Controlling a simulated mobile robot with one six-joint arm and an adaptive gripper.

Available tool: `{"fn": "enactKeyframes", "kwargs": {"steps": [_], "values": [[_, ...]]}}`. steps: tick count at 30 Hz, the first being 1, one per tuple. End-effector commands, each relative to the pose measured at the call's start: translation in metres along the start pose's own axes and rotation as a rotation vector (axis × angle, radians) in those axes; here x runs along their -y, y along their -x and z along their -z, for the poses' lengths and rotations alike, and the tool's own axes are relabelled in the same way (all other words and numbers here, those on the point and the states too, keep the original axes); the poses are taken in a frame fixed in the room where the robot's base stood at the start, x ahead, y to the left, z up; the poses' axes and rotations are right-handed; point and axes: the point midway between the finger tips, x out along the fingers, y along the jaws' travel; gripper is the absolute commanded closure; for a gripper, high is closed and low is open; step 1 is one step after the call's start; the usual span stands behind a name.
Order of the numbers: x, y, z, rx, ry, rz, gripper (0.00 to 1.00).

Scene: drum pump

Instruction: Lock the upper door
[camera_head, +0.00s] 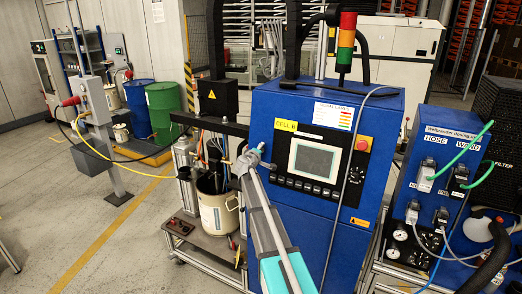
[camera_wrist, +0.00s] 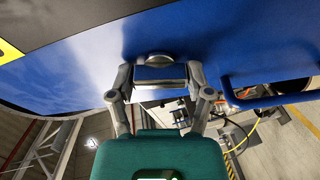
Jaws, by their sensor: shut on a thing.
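The blue cabinet (camera_head: 310,218) labelled CELL 8 stands in the middle of the head view, with a screen and a row of buttons on its front. Its blue face (camera_wrist: 85,70) fills the upper part of the wrist view. A small silver lock piece (camera_wrist: 159,57) with a rounded top sits at that face. My gripper (camera_wrist: 160,73) has its two grey fingers on either side of this metal piece and is shut on it. In the head view my gripper (camera_head: 248,160) is at the cabinet's left edge. The door's seam and the lock's turn position cannot be made out.
A signal tower (camera_head: 346,42) stands on the cabinet. A cream bucket (camera_head: 216,210) stands on a low cart at left. A blue hose panel (camera_head: 428,185) with green cables stands at right. Blue and green drums (camera_head: 163,110) are behind left. Floor at left is fairly clear.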

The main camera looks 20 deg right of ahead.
Motion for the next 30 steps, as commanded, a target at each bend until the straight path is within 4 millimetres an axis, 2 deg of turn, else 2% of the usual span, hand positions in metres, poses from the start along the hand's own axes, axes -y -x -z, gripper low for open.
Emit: {"fn": "enactKeyframes", "kwargs": {"steps": [12, 29, 30], "values": [[0.0002, 0.0006, 0.0004, -0.001, 0.211, 0.040, 0.82], [0.0005, 0.0003, -0.0001, 0.000, 0.245, 0.045, 0.82], [0.0005, 0.0003, -0.0001, 0.000, 0.245, 0.045, 0.27]]}}
